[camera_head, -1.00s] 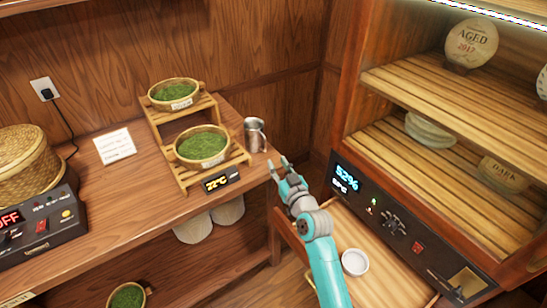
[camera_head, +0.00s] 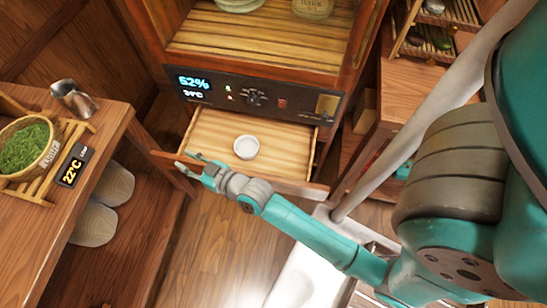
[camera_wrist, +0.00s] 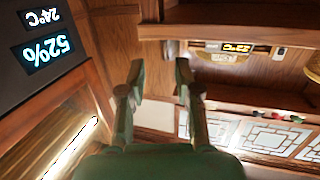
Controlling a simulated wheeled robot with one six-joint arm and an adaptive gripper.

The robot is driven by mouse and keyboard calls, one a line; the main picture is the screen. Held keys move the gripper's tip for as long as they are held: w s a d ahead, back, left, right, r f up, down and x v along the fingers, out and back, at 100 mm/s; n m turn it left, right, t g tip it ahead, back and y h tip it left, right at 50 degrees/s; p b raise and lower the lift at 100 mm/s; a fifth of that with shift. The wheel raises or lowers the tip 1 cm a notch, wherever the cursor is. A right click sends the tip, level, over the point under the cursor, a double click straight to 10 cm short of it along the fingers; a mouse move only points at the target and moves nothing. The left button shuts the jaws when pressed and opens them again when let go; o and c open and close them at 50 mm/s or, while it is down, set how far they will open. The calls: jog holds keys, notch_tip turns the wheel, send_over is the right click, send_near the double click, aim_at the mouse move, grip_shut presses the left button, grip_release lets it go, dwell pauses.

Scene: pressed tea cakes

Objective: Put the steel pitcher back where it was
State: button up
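The steel pitcher (camera_head: 75,98) stands on the right end of the wooden table, beside the slatted rack.
The open drawer (camera_head: 207,131) holds a small white bowl (camera_head: 246,147). Above it is a cabinet panel (camera_head: 225,92) reading 52%. A basket of green tea (camera_head: 27,148) sits on the rack by a 22°C display (camera_head: 73,165). Pale rounded things (camera_head: 93,222) are below the table.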

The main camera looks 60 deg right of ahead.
jog(key=s+g, duration=0.1)
jog(key=s, duration=2)
jog(key=s+r, duration=0.3)
jog(key=s, duration=0.4)
jog(key=s+r+g, duration=0.1)
jog(key=s+r, duration=0.3)
jog(key=s, duration=0.3)
jog(key=shift+a+h, duration=0.25)
jog(key=shift+h, duration=0.05)
jog(key=shift+s, duration=0.15)
